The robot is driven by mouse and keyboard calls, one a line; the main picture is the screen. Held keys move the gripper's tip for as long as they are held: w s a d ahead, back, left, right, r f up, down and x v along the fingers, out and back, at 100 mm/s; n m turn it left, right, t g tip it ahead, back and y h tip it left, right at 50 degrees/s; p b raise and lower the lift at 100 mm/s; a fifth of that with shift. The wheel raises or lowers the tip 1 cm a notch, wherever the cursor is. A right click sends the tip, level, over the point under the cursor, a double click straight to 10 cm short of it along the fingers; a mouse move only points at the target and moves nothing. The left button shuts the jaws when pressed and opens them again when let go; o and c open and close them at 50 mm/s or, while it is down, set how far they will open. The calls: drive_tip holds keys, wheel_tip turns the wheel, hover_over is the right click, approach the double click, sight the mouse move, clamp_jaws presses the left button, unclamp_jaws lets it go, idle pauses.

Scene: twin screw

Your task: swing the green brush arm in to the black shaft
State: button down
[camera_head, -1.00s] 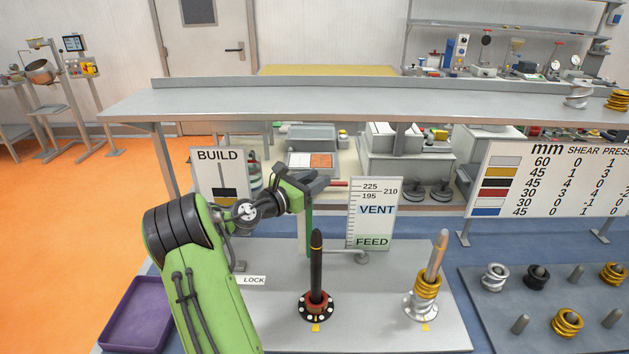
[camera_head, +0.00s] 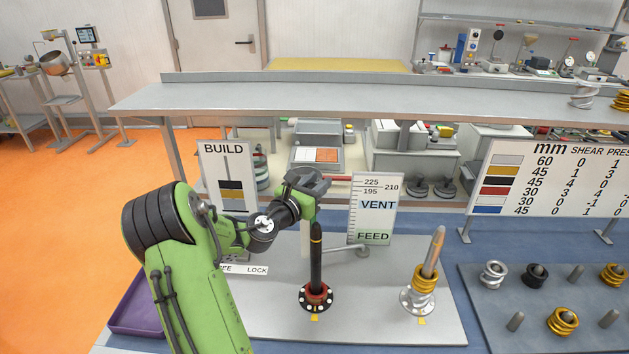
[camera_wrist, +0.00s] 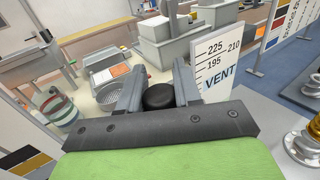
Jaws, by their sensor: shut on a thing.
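The black shaft (camera_head: 316,262) stands upright on the grey bench plate, with a red and black collar at its base. My gripper (camera_head: 318,184) is just above and behind the shaft's tip in the head view. In the wrist view my gripper (camera_wrist: 158,92) has its two fingers on either side of a round black knob (camera_wrist: 159,97) and is shut on it. A green part (camera_head: 309,209) shows under my gripper close to the shaft's tip. I cannot tell how much of it is the brush arm; the rest is hidden behind my gripper and the shaft.
A second shaft (camera_head: 433,250) with gold and silver screw pieces stands to the right. The VENT/FEED gauge board (camera_head: 376,210) is close behind my gripper. The BUILD board (camera_head: 229,165) is at left, a purple tray (camera_head: 135,318) at lower left. A dark panel (camera_head: 490,315) with screw pieces lies right.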

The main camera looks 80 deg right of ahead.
drive_tip(key=shift+r, duration=0.15)
drive_tip(key=c, duration=0.8)
unclamp_jaws()
drive_tip(key=shift+a, duration=0.1)
drive_tip(key=b+v, duration=0.1)
drive_tip(key=v, duration=1.4)
drive_tip(key=shift+w+a, duration=0.15)
drive_tip(key=shift+a, duration=0.15)
drive_tip(key=shift+c, duration=0.2)
